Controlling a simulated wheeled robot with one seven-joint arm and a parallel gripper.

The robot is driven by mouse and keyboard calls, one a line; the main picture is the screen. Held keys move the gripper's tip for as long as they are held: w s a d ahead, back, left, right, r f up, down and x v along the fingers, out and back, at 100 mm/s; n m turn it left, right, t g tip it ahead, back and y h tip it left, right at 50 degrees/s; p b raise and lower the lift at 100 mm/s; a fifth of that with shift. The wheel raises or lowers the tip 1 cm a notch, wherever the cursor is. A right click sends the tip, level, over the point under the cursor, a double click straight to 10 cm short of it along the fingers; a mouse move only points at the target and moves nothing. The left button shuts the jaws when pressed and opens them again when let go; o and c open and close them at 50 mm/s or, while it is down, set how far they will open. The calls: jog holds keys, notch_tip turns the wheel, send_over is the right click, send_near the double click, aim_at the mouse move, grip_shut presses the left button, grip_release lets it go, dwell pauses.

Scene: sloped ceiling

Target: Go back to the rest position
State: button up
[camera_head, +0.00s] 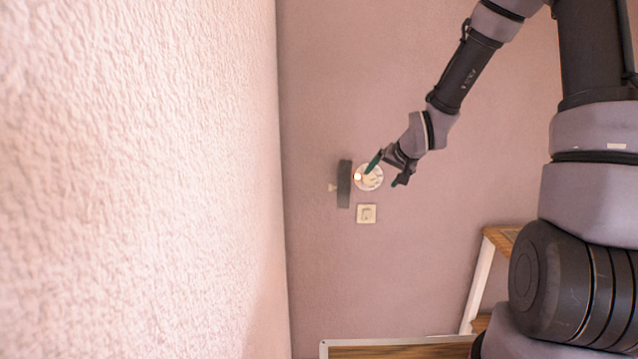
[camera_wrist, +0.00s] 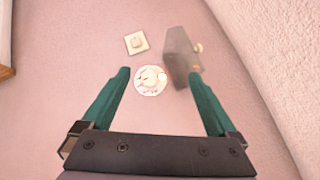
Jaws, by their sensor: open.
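My gripper (camera_head: 384,172) reaches out from the upper right in the head view, in front of the pink wall. In the wrist view my gripper (camera_wrist: 158,75) has its two teal fingers spread wide, with nothing held between them. A round white dial (camera_head: 369,178) with small marks is on the wall, just left of the fingers in the head view. In the wrist view the dial (camera_wrist: 150,82) shows between the fingertips. I cannot tell how far the fingertips are from the wall. No rest position is marked in either view.
A dark grey block (camera_head: 344,184) with a small pale knob is left of the dial, and a square switch plate (camera_head: 366,213) is below it. A textured wall (camera_head: 140,180) fills the left. Wooden furniture with white edges (camera_head: 480,277) stands lower right.

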jog(key=s+d+r+g+h, duration=0.15)
jog(key=s+d+r, duration=0.35)
jog(key=s+r, duration=1.15)
jog(key=s, duration=0.4)
jog(key=s+d+r+m, duration=0.1)
jog(key=s+r, duration=0.2)
jog(key=s, duration=0.6)
jog(key=shift+s+d+r+y, duration=0.2)
jog(key=shift+d+r+y, duration=0.1)
jog(key=shift+r+y, duration=0.1)
